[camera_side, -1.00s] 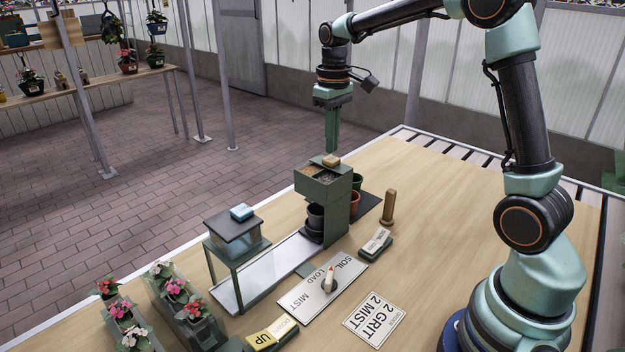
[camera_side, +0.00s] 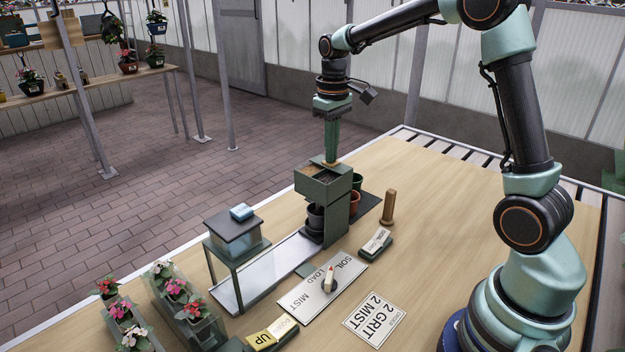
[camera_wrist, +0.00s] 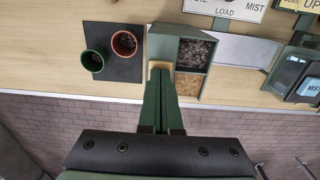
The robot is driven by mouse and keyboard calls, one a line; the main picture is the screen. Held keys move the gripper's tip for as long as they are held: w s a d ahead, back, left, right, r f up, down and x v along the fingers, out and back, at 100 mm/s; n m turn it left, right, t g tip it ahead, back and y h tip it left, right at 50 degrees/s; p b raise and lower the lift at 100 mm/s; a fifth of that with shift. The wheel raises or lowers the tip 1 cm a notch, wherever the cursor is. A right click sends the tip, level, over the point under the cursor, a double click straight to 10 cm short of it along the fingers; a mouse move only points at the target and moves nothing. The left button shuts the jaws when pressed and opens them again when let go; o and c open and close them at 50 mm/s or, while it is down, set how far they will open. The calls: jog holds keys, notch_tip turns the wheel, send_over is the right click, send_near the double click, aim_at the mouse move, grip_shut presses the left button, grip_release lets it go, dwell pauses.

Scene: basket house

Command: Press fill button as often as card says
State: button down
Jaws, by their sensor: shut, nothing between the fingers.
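The card (camera_side: 375,319) lies flat on the table and reads "2 GRIT" and "2 MIST". A tan pad (camera_wrist: 158,66) sits on the edge of the green dispenser tower (camera_side: 325,190), beside its two open bins of dark and brown grains. My gripper (camera_side: 331,162) is shut and empty, pointing down, with its tips at the pad. They seem to touch it, but whether it is pressed in I cannot tell. I see no readable fill label on it. A labelled rocker (camera_side: 376,243) stands right of the tower; its small text is unclear.
A dial plate (camera_side: 300,300) marked SOIL, LOAD and MIST lies in front of the tower. A yellow UP switch (camera_side: 263,339), a mist stand (camera_side: 237,238) and flower planters (camera_side: 190,310) are to the left. A wooden peg (camera_side: 388,207) stands right; the table beyond is clear.

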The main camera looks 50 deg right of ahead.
jog(key=shift+r, duration=1.1)
dwell(0.6)
notch_tip(320, 180, up, 6)
dwell(0.6)
jog(key=s+a+f+t, duration=0.1)
jog(key=s+a+t, duration=0.1)
jog(key=s+a, duration=0.2)
jog(key=s+a+f+t, duration=0.1)
jog(key=s+a+t, duration=0.2)
jog(key=s, duration=0.8)
jog(key=shift+a+f+t, duration=0.15)
jog(key=shift+a+t, duration=0.15)
jog(key=shift+a, duration=0.95)
